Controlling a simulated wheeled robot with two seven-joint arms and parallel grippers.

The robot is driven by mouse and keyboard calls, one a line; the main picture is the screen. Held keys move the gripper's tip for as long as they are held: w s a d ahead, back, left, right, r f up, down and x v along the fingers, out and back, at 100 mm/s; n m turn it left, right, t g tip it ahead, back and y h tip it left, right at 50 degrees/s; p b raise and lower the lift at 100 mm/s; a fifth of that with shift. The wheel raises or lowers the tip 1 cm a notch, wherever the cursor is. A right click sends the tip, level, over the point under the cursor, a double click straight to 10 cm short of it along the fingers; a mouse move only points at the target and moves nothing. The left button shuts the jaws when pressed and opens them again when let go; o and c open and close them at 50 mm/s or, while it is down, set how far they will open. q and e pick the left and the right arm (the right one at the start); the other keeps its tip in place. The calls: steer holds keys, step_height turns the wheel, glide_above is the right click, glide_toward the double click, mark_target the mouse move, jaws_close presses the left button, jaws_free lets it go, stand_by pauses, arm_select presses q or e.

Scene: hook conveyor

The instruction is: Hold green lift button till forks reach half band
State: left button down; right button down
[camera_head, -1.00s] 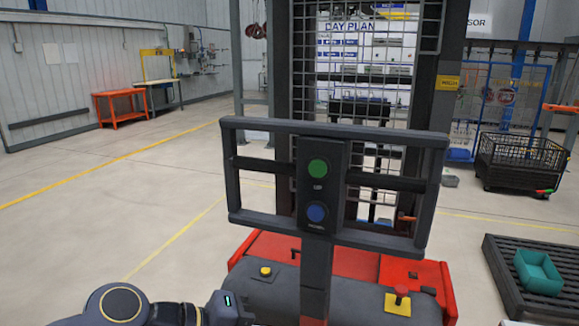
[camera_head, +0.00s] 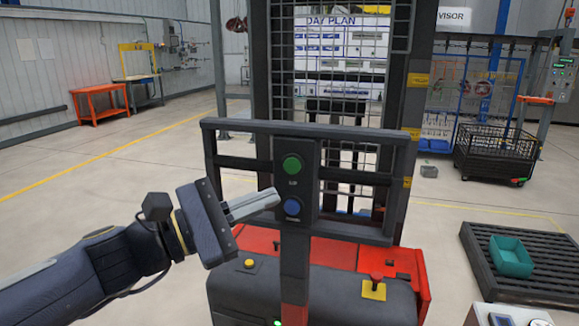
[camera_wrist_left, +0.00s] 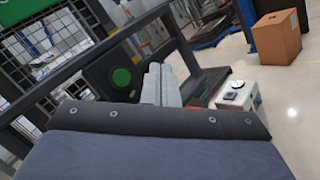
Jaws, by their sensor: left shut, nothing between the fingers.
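The green lift button (camera_head: 291,165) sits above a blue button (camera_head: 292,207) on a black panel in the grey handle frame of the red and black stacker (camera_head: 330,265). My left gripper (camera_head: 277,197) is shut and empty, its fingertips just left of the panel at about the blue button's height. I cannot tell whether they touch the panel. In the left wrist view the closed fingers (camera_wrist_left: 160,85) point up beside the green button (camera_wrist_left: 121,77). Yellow bands (camera_head: 411,133) mark the right mast post at several heights; their text is too small to read. The forks cannot be made out.
A red knob (camera_head: 376,277) and a yellow button (camera_head: 249,263) are on the stacker's top. A teal bin (camera_head: 511,257) stands on a dark slatted pallet (camera_head: 540,285) at right. A black mesh crate (camera_head: 497,155) stands behind. The floor at left is clear.

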mark_target(292, 166)
arm_select(q)
steer(key=shift+w+d+p, duration=0.3)
steer(key=shift+w+d, duration=0.15)
steer(key=shift+w, duration=0.95)
steer(key=shift+w+d+p, duration=0.35)
steer(key=shift+w+d, duration=0.1)
steer(key=shift+w, duration=0.95)
steer(key=shift+w+d+p, duration=0.3)
steer(key=shift+w+d, duration=0.15)
steer(key=shift+w, duration=0.95)
steer(key=shift+w+d, duration=0.15)
steer(key=shift+w, duration=0.25)
